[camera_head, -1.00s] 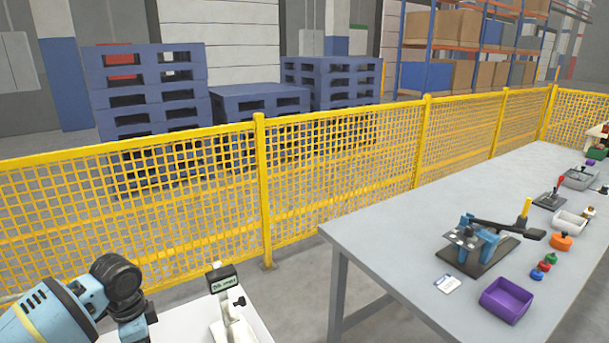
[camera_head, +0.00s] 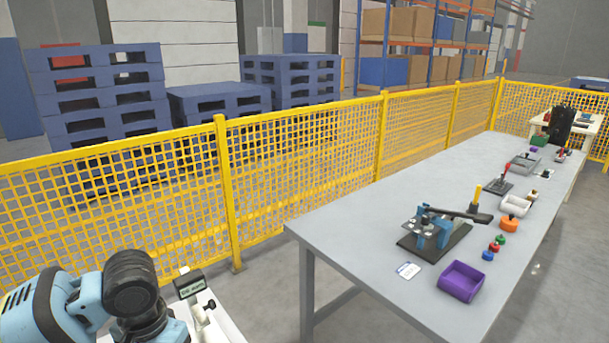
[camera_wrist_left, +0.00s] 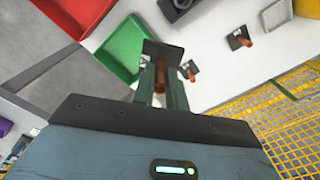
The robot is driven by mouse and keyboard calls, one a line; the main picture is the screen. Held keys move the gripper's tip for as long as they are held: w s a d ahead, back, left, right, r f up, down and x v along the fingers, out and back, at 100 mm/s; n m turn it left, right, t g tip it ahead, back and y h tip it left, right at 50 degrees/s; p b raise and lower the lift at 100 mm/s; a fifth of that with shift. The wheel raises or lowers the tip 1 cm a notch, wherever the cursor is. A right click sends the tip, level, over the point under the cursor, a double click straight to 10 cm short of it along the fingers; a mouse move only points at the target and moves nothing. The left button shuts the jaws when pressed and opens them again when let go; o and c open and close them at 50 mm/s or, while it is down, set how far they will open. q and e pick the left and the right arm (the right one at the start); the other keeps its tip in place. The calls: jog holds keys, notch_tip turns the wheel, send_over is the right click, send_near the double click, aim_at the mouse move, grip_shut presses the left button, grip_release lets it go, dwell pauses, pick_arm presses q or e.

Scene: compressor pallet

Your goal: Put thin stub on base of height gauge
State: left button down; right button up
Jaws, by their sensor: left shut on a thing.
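My left gripper (camera_wrist_left: 161,90) shows in the left wrist view, shut on a small brown-copper stub (camera_wrist_left: 159,77) that is mostly hidden between the fingers. Two other copper pieces show on the white surface beyond it: one close to the right of the fingers (camera_wrist_left: 190,70), one farther right on a dark square (camera_wrist_left: 240,39). The height gauge (camera_head: 190,287) stands at the bottom left in the head view, with a dark display on a pale post. My left arm covers part of the area beside it, and its gripper is hidden there. My right gripper is not in view.
In the left wrist view, a green tray (camera_wrist_left: 121,48) and a red tray (camera_wrist_left: 75,14) lie left of the fingers. A yellow mesh fence (camera_head: 300,150) runs behind. A long grey table (camera_head: 335,235) at right carries a purple bin (camera_head: 461,281) and fixtures.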

pick_arm(q)
jog(key=shift+s+d+r+n, duration=0.35)
jog(key=shift+s+d+n, duration=0.1)
jog(key=shift+s, duration=0.2)
jog(key=shift+s+d+r+n, duration=0.35)
jog(key=shift+s+d, duration=0.1)
jog(key=shift+s, duration=0.15)
jog(key=shift+s+d+r+n, duration=0.3)
jog(key=shift+s+d+n, duration=0.15)
jog(key=shift+s, duration=0.2)
jog(key=shift+f, duration=0.15)
jog(key=s+f, duration=0.4)
jog(key=f, duration=1)
jog(key=shift+f, duration=0.4)
jog(key=shift+s+d, duration=0.1)
jog(key=shift+d, duration=0.05)
